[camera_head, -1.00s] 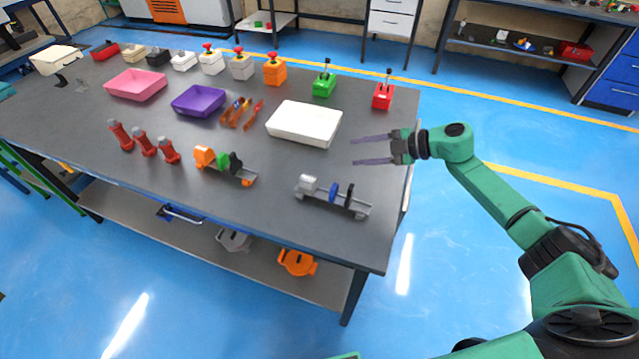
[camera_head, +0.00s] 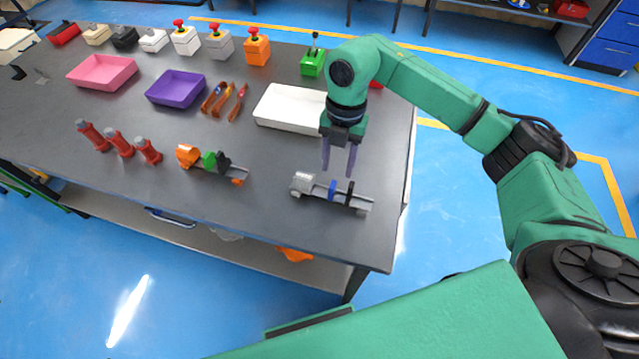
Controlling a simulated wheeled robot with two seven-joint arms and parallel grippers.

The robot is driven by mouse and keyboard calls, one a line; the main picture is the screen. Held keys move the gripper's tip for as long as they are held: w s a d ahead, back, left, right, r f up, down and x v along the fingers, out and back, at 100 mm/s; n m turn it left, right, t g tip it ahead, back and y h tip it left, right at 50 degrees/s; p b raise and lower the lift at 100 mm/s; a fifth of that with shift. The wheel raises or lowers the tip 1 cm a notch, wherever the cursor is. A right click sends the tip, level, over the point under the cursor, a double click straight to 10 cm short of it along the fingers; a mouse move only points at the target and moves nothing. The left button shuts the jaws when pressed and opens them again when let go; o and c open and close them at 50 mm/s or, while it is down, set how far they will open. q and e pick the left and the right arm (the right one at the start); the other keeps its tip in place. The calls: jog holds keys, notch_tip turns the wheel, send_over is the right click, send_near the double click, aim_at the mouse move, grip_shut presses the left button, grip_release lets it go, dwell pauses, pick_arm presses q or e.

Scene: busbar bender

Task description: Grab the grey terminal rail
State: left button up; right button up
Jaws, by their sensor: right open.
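The grey terminal rail (camera_head: 359,204) lies near the front right of the dark table. It carries a grey block at its left end, a blue piece and a black piece. My right gripper (camera_head: 337,172) points down just above and behind the rail's middle, its two fingers apart with nothing between them. The fingertips look close to the blue piece; I cannot tell whether they touch it. My left gripper is not in view.
A second rail with orange, green and black pieces (camera_head: 212,162) lies to the left. A white tray (camera_head: 288,110), a purple tray (camera_head: 175,89) and a pink tray (camera_head: 101,72) stand behind. The table front is clear.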

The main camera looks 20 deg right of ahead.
aim_at(333, 184)
jog(key=f, duration=0.2)
jog(key=shift+w+a+f, duration=0.1)
jog(key=shift+w+f, duration=0.1)
jog(key=shift+f, duration=0.15)
jog(key=f, duration=0.1)
jog(key=f+p, duration=0.1)
jog(key=f, duration=0.2)
jog(key=shift+s+a+f+p, duration=0.1)
jog(key=shift+a+f+p, duration=0.15)
jog(key=shift+f+p, duration=0.1)
jog(key=shift+s+f, duration=0.15)
jog(key=shift+f, duration=0.15)
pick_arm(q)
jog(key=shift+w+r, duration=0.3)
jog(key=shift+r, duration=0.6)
pick_arm(e)
grip_shut()
